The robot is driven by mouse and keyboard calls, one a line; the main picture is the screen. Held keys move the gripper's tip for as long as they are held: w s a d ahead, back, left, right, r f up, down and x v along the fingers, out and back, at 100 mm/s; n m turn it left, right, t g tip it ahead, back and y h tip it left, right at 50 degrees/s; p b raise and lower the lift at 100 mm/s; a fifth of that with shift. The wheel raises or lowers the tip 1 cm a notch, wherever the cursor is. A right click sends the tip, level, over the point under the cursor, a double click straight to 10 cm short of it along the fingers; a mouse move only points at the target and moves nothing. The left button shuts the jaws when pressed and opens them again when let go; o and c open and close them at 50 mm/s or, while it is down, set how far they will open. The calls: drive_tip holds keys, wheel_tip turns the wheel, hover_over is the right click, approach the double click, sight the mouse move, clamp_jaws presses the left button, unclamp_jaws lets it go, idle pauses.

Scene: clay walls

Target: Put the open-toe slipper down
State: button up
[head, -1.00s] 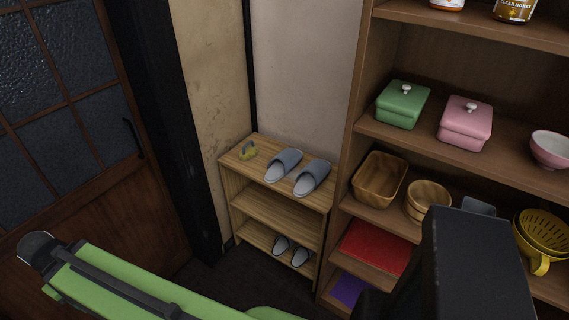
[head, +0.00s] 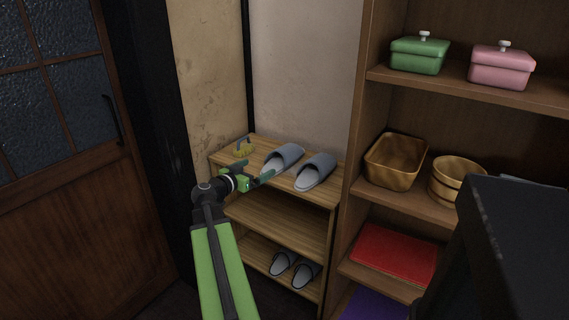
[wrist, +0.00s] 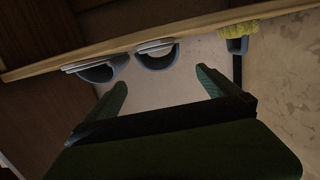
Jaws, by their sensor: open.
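Two blue-grey slippers with pale soles lie side by side on top of a wooden shoe rack, the left slipper (head: 285,156) and the right slipper (head: 317,168). I cannot tell which slipper is the open-toe one. Two dark-strapped slippers (head: 305,273) lie on the rack's bottom shelf. My gripper (head: 254,171) is open, at the rack's front left, close to the left slipper. The wrist view, turned over, shows its spread fingers (wrist: 162,80) with nothing between them. There, both slippers (wrist: 157,56) show apart from the fingers.
A tall brown shelf (head: 352,190) with boxes and baskets stands close on the right. A dark post and wall are behind and left. The rack's middle shelf (head: 278,222) looks empty.

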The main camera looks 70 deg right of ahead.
drive_tip(key=b, duration=0.2)
approach(281, 150)
drive_tip(key=d+f, duration=0.2)
drive_tip(key=d, duration=0.1)
drive_tip(key=s+d+f, duration=0.1)
drive_tip(key=d, duration=0.1)
drive_tip(key=shift+f, duration=0.4)
drive_tip(key=x, duration=0.5)
drive_tip(key=shift+s+d+f+b, duration=0.1)
drive_tip(key=shift+f+b, duration=0.2)
drive_tip(key=shift+b, duration=0.1)
drive_tip(key=c, duration=1.2)
drive_tip(key=shift+r+p, duration=0.6)
drive_tip(key=shift+c, duration=0.2)
wheel_tip(281, 150, up, 4)
drive_tip(key=p, duration=0.4)
drive_tip(key=s+r+p, duration=0.2)
drive_tip(key=s, duration=0.1)
drive_tip(key=s+a+r+p, duration=0.1)
drive_tip(key=s, duration=0.3)
drive_tip(key=s+r+p, duration=0.2)
drive_tip(key=s, duration=0.1)
drive_tip(key=shift+s+a+r+p, duration=0.3)
drive_tip(key=shift+s+r, duration=0.15)
drive_tip(key=shift+s, duration=0.35)
wheel_tip(281, 150, up, 20)
drive_tip(key=p, duration=2)
drive_tip(key=shift+r+p, duration=0.2)
drive_tip(key=shift+p, duration=0.15)
